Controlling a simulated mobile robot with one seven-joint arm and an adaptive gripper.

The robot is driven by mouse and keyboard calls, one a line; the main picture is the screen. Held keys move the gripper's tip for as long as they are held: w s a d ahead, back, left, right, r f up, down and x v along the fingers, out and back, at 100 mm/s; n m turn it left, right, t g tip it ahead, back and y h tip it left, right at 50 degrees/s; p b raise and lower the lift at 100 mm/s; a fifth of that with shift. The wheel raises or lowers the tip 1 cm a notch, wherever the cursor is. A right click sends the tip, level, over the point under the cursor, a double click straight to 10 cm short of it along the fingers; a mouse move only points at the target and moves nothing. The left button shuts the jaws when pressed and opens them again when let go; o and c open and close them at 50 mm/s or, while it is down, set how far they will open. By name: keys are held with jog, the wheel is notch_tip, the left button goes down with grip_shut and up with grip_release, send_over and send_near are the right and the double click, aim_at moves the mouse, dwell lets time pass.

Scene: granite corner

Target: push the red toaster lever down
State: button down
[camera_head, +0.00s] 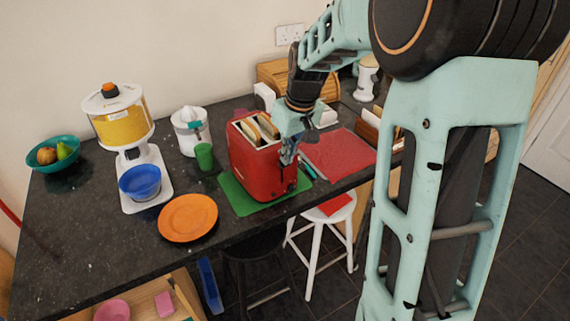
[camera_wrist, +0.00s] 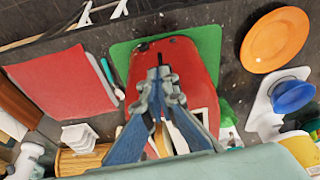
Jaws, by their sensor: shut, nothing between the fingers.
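The red toaster (camera_head: 255,172) stands on a green mat (camera_head: 236,199) on the dark counter, with bread slices (camera_head: 249,132) in its top slots. Its red body also shows in the wrist view (camera_wrist: 190,67), behind my fingers. My gripper (camera_head: 288,159) is shut and empty, pointing down at the toaster's right end in the head view. In the wrist view the closed fingertips (camera_wrist: 160,75) lie over the toaster's red body. I cannot make out the lever; my fingers cover part of that end. Whether the fingertips touch the toaster is unclear.
A red mat (camera_head: 340,153) lies right of the toaster, with thin utensils (camera_head: 307,171) between. An orange plate (camera_head: 188,217), a juicer (camera_head: 190,130), a green cup (camera_head: 204,156) and a dispenser with a blue bowl (camera_head: 140,181) stand left. A white stool (camera_head: 316,230) is below the counter edge.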

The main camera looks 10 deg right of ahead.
jog(key=s+b+x, duration=0.1)
jog(key=b+x, duration=0.4)
jog(key=x, duration=0.1)
jog(key=shift+s+d+f, duration=0.15)
jog(key=shift+d+f, duration=0.1)
jog(key=shift+f, duration=0.25)
jog(key=shift+s, duration=0.1)
jog(key=s, duration=0.1)
jog(key=s+d+r, duration=0.1)
jog(key=shift+s, duration=0.3)
jog(key=v, duration=1.2)
jog(key=shift+d, duration=0.15)
